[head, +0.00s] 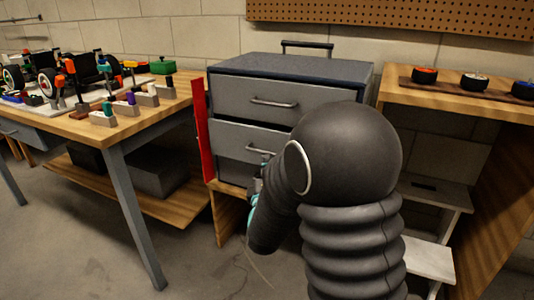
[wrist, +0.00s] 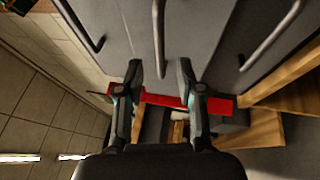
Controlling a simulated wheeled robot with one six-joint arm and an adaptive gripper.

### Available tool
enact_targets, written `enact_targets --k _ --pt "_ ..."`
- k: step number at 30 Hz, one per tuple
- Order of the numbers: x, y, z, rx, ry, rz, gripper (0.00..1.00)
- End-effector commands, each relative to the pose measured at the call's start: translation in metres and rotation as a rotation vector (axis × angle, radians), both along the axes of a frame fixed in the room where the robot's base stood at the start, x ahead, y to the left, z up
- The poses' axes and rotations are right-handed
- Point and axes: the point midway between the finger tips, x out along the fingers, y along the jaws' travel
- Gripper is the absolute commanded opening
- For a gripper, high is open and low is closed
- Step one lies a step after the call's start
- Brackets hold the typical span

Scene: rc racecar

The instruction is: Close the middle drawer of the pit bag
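The pit bag is a dark grey drawer cabinet (head: 290,66) with a carry handle on top, in the middle of the head view. Its top drawer (head: 235,90) looks shut. The middle drawer (head: 232,137) is below it, with a bar handle (head: 259,151); how far it stands out is hard to tell. My gripper (head: 257,187) is low in front of the cabinet, mostly hidden behind my arm. In the wrist view my gripper (wrist: 159,80) is open and empty, fingers apart. A drawer handle (wrist: 158,40) lies ahead, in line with the gap between the fingertips.
A red upright panel (head: 203,130) stands at the cabinet's left side. A workbench (head: 135,128) with car parts is on the left. A wooden table (head: 460,99) with wheels on a strip is on the right, with grey steps (head: 430,258) below. Floor between is clear.

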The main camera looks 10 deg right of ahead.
Motion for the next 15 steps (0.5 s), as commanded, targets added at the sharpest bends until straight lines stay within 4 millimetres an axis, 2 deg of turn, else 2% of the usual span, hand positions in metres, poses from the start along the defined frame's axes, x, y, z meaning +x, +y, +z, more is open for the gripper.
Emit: enact_targets --k 3,7,15 --pt "0.022 -0.006 0.005 0.0 0.0 -0.003 0.37" --pt "0.04 -0.01 0.008 0.0 0.0 -0.001 0.37" --pt "0.059 -0.014 0.011 0.001 0.001 -0.001 0.37"
